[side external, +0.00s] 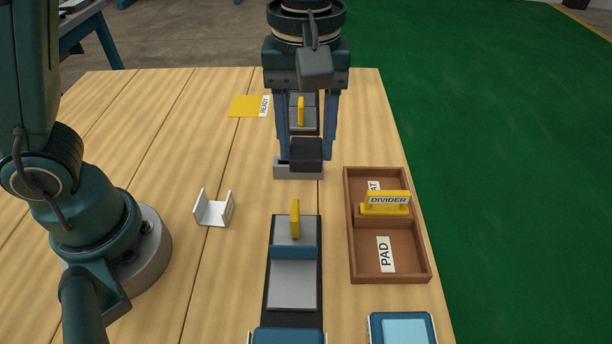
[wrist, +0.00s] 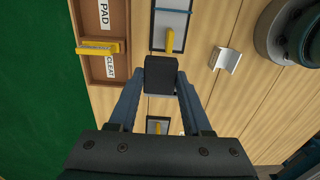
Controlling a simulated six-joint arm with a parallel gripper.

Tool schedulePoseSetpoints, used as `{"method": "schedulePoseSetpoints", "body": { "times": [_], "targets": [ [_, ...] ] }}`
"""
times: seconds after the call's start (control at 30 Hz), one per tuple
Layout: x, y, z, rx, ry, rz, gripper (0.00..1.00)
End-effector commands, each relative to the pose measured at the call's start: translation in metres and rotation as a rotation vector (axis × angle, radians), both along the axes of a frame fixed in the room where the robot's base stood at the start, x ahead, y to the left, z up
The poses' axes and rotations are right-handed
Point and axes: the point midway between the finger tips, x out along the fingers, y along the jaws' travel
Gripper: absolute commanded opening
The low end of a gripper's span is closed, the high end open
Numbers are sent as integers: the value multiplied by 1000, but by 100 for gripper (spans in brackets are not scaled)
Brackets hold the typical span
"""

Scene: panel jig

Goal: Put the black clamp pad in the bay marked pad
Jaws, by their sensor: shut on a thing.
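The black clamp pad (side external: 306,154) is a dark block between the fingers of my gripper (side external: 305,150). In the wrist view the pad (wrist: 161,74) sits between the two blue fingertips (wrist: 160,80), which are shut on it. A light grey block (side external: 298,171) shows just below the pad in the side view; I cannot tell whether they touch. The brown wooden tray (side external: 347,240) stands to the right of my gripper. Its near bay is marked PAD (side external: 385,254) and is empty. A yellow divider (side external: 388,201) separates it from the far bay, whose label is partly hidden.
A panel jig with a blue bar (side external: 293,252) and yellow handle (side external: 295,218) lies in front of my gripper. A white bracket (side external: 213,209) stands to the left. A yellow READY card (side external: 247,106) lies behind. A blue-topped box (side external: 402,329) is at the front right.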

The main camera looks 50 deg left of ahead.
Motion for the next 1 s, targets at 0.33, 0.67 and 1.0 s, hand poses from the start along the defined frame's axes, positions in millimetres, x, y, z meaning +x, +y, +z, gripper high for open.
{"method": "schedulePoseSetpoints", "body": {
  "times": [0.33,0.67,1.0],
  "targets": [
    [36,-59,-7,1,3,-3,0],
    [45,-107,-25,1,1,-3,0],
    [43,-125,-37,1,1,1,0]
  ]
}}
